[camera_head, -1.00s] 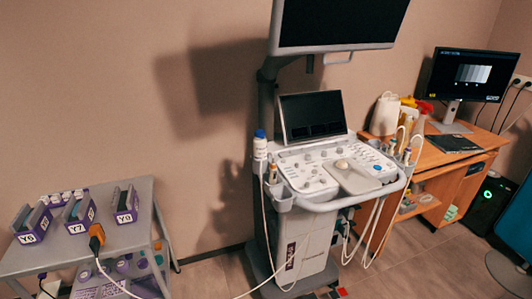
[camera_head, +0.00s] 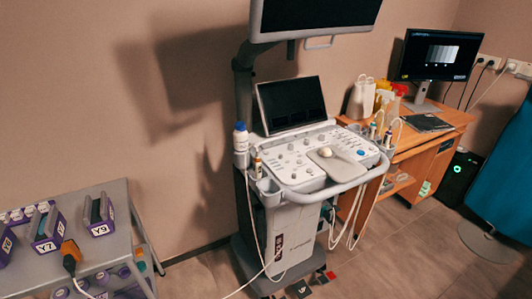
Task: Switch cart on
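The ultrasound cart (camera_head: 292,232) stands against the wall in the middle of the view. Its control panel (camera_head: 320,160) has several knobs, a pale trackball and a blue button (camera_head: 361,152) at the right. The small tilted screen (camera_head: 291,105) above the panel is dark. The large upper monitor (camera_head: 316,14) is cut off by the top edge and also looks dark. White cables hang from the cart's sides. I cannot make out a power switch. My gripper is not in view.
A grey metal table (camera_head: 122,235) with purple labelled holders (camera_head: 99,214) stands at left. A wooden desk (camera_head: 423,141) with a lit monitor (camera_head: 438,55) stands at right. A black computer (camera_head: 458,179) glows green. Small dark and red pieces (camera_head: 325,276) lie at the cart's foot. Floor is clear at front right.

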